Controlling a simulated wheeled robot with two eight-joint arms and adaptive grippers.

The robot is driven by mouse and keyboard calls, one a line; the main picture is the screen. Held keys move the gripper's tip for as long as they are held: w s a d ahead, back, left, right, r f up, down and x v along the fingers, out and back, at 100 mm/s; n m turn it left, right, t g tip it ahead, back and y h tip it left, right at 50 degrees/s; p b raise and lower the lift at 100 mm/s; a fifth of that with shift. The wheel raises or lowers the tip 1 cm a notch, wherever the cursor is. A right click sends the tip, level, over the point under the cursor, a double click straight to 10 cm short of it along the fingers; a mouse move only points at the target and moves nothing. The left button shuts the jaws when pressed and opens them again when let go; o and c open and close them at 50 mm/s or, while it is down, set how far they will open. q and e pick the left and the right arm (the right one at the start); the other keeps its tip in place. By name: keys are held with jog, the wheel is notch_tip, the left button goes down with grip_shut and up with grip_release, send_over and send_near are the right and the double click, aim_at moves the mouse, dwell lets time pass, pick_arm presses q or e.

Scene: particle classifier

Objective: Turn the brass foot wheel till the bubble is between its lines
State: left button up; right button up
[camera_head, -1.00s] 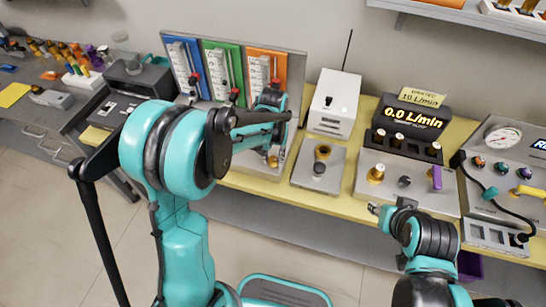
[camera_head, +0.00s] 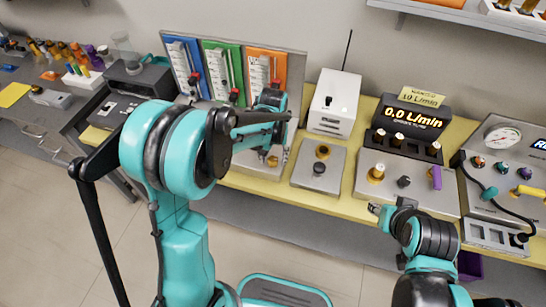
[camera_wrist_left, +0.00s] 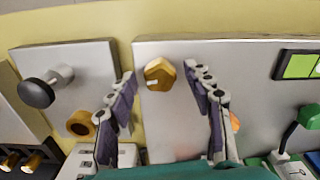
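A brass knob (camera_wrist_left: 159,73) with a pale mark stands on a silver panel (camera_wrist_left: 255,115) in the left wrist view; I take it for the foot wheel. My left gripper (camera_wrist_left: 161,77) is open, one finger on each side of the knob, with small gaps showing. In the head view the gripper (camera_head: 277,138) is partly hidden by my arm, over the panel below the coloured boards. A green window (camera_wrist_left: 301,65) in a dark frame is cut off at the right edge of the wrist view; I cannot make out a bubble. My right gripper (camera_head: 380,211) is small, in front of the bench.
A plate (camera_head: 318,172) with a black knob and brass ring lies right of the left gripper. A white box (camera_head: 334,104) stands behind it. Further right are a flow display (camera_head: 413,116) and a gauge panel (camera_head: 510,160). Coloured boards (camera_head: 228,75) stand behind my left arm.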

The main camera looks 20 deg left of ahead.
aim_at(273, 159)
pick_arm(q)
notch_tip(273, 159, up, 12)
dwell(0.5)
dwell(0.4)
jog(key=s+a+m+t, duration=0.1)
jog(key=s+a+t, duration=0.2)
jog(key=s+t, duration=0.4)
jog(key=s, duration=0.9)
jog(key=shift+s+r+m, duration=0.25)
jog(key=shift+r+m, duration=0.05)
jog(key=shift+r, duration=0.05)
